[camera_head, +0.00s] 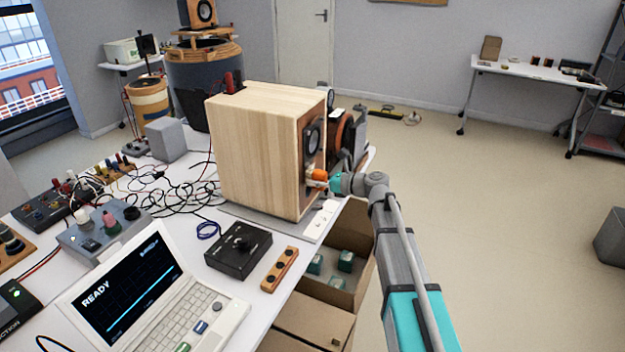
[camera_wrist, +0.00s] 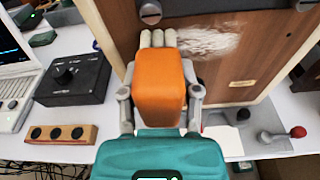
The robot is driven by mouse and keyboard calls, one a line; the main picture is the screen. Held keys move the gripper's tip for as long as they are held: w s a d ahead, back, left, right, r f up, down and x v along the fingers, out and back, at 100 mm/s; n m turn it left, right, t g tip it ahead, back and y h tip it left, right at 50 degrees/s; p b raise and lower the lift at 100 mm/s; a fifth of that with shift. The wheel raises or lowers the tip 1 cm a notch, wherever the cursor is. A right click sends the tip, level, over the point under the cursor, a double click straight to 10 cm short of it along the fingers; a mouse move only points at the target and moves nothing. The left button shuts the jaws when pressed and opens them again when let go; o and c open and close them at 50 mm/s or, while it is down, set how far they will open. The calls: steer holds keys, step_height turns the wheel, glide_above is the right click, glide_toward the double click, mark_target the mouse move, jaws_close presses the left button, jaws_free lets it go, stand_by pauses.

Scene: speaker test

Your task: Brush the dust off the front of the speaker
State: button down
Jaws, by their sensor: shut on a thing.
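The speaker (camera_head: 255,150) is a pale wooden box on the table, with its brown front turned to the right. In the wrist view its front (camera_wrist: 240,70) carries a whitish dust patch (camera_wrist: 208,40). My gripper (camera_head: 335,182) is at the lower part of this front. It is shut on the orange handle of a brush (camera_wrist: 160,85), which also shows in the head view (camera_head: 319,175). The pale bristles (camera_wrist: 158,39) point at the front, just left of the dust patch. I cannot tell whether they touch it.
A black knob box (camera_head: 238,250), a wooden strip with black knobs (camera_head: 279,269) and a laptop (camera_head: 150,290) lie on the table. Loose cables (camera_head: 180,195) run left of the speaker. An open cardboard box (camera_head: 345,245) stands below the table's edge.

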steer(key=shift+f+v, duration=0.2)
steer(key=shift+v, duration=1.1)
steer(key=shift+f+v, duration=0.2)
steer(key=shift+v, duration=1.1)
steer(key=shift+s+d, duration=0.15)
steer(key=shift+f+v, duration=0.2)
steer(key=shift+v, duration=1.1)
steer(key=shift+r+x, duration=0.15)
steer(key=shift+x, duration=1)
steer(key=shift+r+x, duration=0.2)
steer(key=shift+x, duration=0.9)
steer(key=shift+r+x, duration=0.15)
steer(key=shift+x, duration=1)
steer(key=shift+x, duration=1)
steer(key=shift+r, duration=0.25)
steer(key=shift+w+d, duration=0.35)
steer(key=shift+w, duration=0.5)
steer(key=shift+w+d, duration=0.35)
steer(key=shift+w, duration=0.55)
